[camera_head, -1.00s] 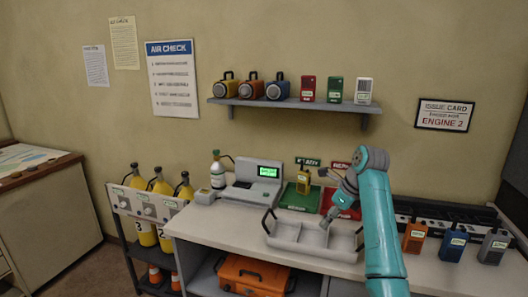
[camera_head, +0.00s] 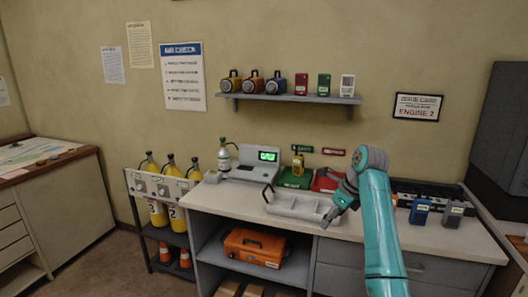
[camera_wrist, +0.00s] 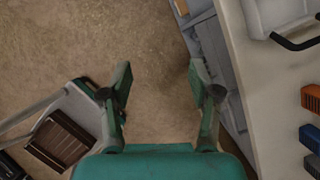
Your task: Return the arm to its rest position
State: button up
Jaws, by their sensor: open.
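My teal arm rises at the right of the head view. My gripper (camera_head: 330,217) points down and left at the front edge of the counter (camera_head: 220,200), beside the grey divided tray (camera_head: 285,205). In the wrist view my gripper (camera_wrist: 160,82) has its two fingers spread wide, with nothing between them. Bare floor (camera_wrist: 150,45) shows past the fingertips. The tray also shows at the wrist view's top right corner (camera_wrist: 272,14).
Blue (camera_head: 420,211) and grey (camera_head: 453,214) radios stand at right. A rack of yellow cylinders (camera_head: 157,215) stands left. Open floor lies at front left.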

jog(key=s+a+f+n+t, duration=0.15)
jog(key=s+f, duration=0.25)
jog(key=f, duration=0.9)
jog(key=s+f+n+t, duration=0.1)
jog(key=s+f+n, duration=0.2)
jog(key=f, duration=0.9)
jog(key=s+f+n+t+h, duration=0.1)
jog(key=s+f+n+t, duration=0.15)
jog(key=s+f, duration=0.6)
jog(key=s+f+n+t+h, duration=0.1)
jog(key=s+f+n, duration=0.4)
jog(key=s, duration=0.6)
jog(key=s+r+n+t+h, duration=0.15)
jog(key=s+n, duration=0.35)
jog(key=s, duration=1.7)
jog(key=s+r+n+t, duration=0.4)
jog(key=s+r+n, duration=0.5)
jog(key=s+r, duration=0.8)
notch_tip(320, 180, up, 2)
jog(key=shift+s+r, duration=0.1)
jog(key=shift+s, duration=0.2)
